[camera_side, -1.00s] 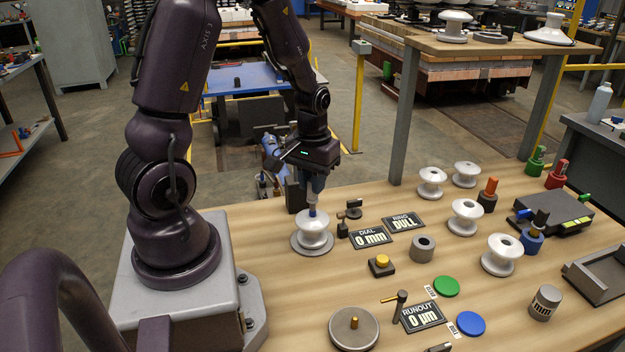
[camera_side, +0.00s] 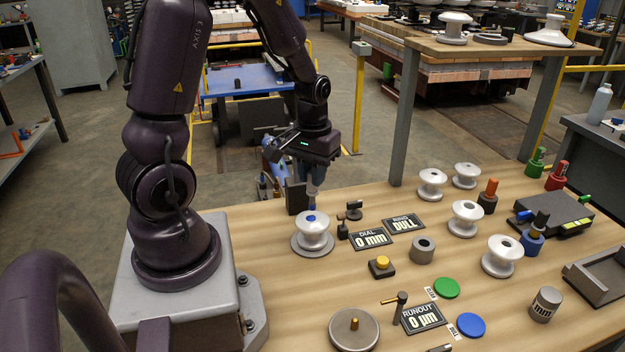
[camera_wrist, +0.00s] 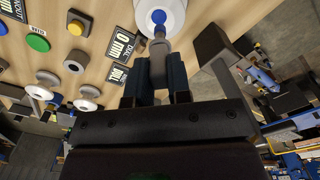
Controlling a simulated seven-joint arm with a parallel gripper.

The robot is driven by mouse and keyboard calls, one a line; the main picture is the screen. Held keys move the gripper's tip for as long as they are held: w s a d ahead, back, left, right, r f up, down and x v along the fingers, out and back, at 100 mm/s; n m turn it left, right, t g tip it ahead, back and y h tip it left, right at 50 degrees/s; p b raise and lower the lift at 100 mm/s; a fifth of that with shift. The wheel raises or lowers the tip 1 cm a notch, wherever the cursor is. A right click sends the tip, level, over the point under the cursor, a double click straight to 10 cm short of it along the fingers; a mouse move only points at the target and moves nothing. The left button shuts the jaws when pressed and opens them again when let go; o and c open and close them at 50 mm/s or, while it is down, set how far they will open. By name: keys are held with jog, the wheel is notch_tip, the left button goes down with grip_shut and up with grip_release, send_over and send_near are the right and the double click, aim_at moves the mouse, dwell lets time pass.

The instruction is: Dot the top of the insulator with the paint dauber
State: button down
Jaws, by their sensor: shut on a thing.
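The white insulator (camera_side: 313,238) stands upright on a round grey plate (camera_side: 297,250) beside my base. A blue spot (camera_side: 311,217) shows on its top, and it also shows in the wrist view (camera_wrist: 158,16). My gripper (camera_side: 313,183) is shut on the grey paint dauber (camera_side: 312,202), which points down. The tip looks apart from the blue spot; the exact gap is hard to tell.
A dial stand (camera_side: 353,212) and a display reading 0 mm (camera_side: 370,238) stand close right of the insulator. A dark upright block (camera_side: 296,196) is just behind it. Several other white insulators, a yellow button (camera_side: 382,261) and coloured daubers stand farther right.

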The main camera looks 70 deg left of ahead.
jog(key=shift+r, duration=2.35)
